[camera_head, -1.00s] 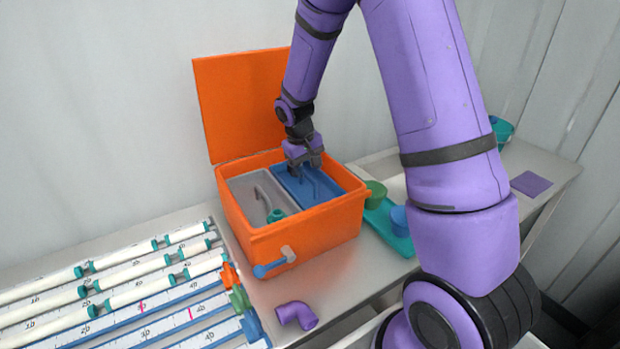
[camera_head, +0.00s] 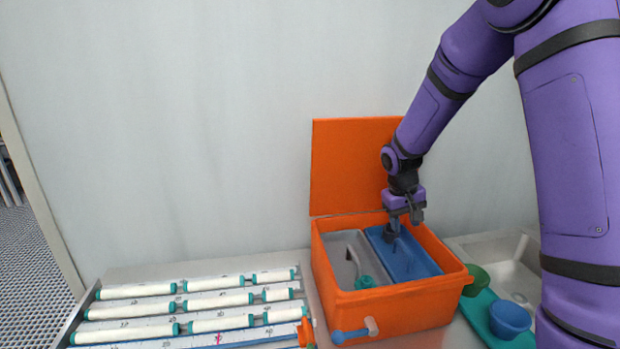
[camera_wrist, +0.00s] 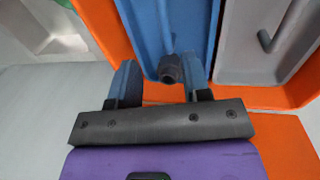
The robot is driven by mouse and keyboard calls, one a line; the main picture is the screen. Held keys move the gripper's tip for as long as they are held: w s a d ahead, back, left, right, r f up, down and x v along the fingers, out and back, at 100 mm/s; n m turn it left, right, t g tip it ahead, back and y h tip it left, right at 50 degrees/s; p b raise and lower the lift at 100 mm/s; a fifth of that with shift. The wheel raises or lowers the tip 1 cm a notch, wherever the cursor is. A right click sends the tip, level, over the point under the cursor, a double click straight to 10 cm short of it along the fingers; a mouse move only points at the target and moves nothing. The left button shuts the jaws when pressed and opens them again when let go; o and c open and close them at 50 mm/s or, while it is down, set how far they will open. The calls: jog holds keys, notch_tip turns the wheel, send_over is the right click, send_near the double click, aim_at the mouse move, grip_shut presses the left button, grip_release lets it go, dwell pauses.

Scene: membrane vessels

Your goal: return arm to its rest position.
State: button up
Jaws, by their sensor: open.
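My gripper (camera_head: 393,235) is over the blue compartment (camera_head: 415,262) of the orange box (camera_head: 395,315), pointing down. In the wrist view its two fingers (camera_wrist: 161,70) stand apart at the edge of the blue compartment (camera_wrist: 200,25). A thin blue rod with a dark round end (camera_wrist: 170,68) shows between the fingers, with gaps on both sides. Its lower part runs into the blue compartment. I cannot tell from the head view how far the fingers are above the compartment floor.
The box's orange lid (camera_head: 350,165) stands open against the wall. A grey compartment (camera_head: 340,268) holds a curved grey piece and a teal part. A rack of white tubes (camera_head: 220,300) lies left. Green (camera_head: 476,281) and blue cups (camera_head: 510,318) stand right, by a sink (camera_head: 505,265).

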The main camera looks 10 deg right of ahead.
jog(key=s+a+r+t+y, duration=0.1)
jog(key=s+a+r+t, duration=0.2)
jog(key=s+r, duration=1.25)
jog(key=s+a+r+t, duration=0.1)
jog(key=s+r, duration=0.2)
jog(key=s, duration=0.4)
jog(key=s+a+r+t+y, duration=0.1)
jog(key=s+a+r, duration=0.1)
jog(key=s, duration=0.6)
jog(key=shift+a+r, duration=0.15)
jog(key=shift+r, duration=0.7)
